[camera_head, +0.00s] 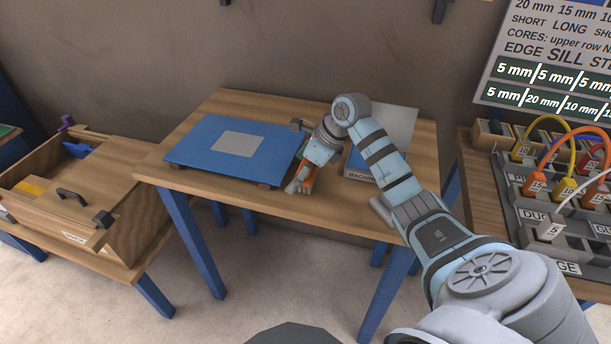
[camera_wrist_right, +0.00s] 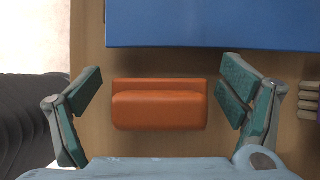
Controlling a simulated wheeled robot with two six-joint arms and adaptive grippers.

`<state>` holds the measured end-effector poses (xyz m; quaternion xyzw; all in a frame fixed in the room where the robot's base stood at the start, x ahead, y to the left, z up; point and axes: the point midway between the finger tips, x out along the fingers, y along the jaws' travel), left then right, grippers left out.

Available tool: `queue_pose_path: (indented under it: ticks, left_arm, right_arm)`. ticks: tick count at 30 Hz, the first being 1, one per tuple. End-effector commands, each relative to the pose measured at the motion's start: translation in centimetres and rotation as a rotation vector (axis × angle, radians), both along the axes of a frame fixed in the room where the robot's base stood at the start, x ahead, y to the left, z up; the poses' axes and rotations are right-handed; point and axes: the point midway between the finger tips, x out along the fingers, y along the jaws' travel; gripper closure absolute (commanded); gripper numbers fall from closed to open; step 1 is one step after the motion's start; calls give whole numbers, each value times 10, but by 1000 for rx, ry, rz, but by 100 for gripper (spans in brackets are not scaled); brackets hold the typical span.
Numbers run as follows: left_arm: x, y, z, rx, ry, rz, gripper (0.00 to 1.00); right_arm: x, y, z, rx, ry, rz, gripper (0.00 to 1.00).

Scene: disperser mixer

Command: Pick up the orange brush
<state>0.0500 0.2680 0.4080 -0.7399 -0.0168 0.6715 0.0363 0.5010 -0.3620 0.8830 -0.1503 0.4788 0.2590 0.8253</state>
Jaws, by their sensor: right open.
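The orange brush (camera_wrist_right: 160,105) lies on the wooden table in the right wrist view, with its long side running left to right. My right gripper (camera_wrist_right: 161,85) is open, with one teal finger on each side of the brush and a gap between each finger and the brush. In the head view my right gripper (camera_head: 298,186) is low over the table's front part, and a bit of orange brush (camera_head: 309,179) shows by it. The rest of the brush is hidden there by the gripper. My left gripper is not in view.
A blue board (camera_head: 190,146) with a grey square lies on the table, close behind the brush. A box with a label (camera_head: 358,175) stands just right of the gripper.

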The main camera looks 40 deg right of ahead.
Motion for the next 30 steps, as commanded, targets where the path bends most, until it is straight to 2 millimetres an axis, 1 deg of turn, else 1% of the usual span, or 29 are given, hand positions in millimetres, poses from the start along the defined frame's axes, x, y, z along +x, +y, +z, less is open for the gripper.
queue_pose_path:
  ticks: [5, 8, 15, 22, 25, 28, 30]
  left_arm:
    - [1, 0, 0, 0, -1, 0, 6]
    - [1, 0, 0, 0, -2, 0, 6]
    - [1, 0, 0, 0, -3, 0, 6]
    - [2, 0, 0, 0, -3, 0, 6]
    - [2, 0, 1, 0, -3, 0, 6]
    - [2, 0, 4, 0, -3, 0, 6]
    - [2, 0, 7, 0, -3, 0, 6]
  right_arm:
    - [0, 0, -1, -1, -1, -2, 10]
    - [0, -1, 0, 0, 0, -1, 24]
    - [0, -1, 0, 0, 0, -1, 63]
    - [0, -1, 0, 0, -1, -1, 64]
    - [0, -1, 6, 0, -1, -1, 64]
    - [1, -1, 19, 1, -3, -2, 64]
    - [1, -1, 34, 0, -5, -1, 64]
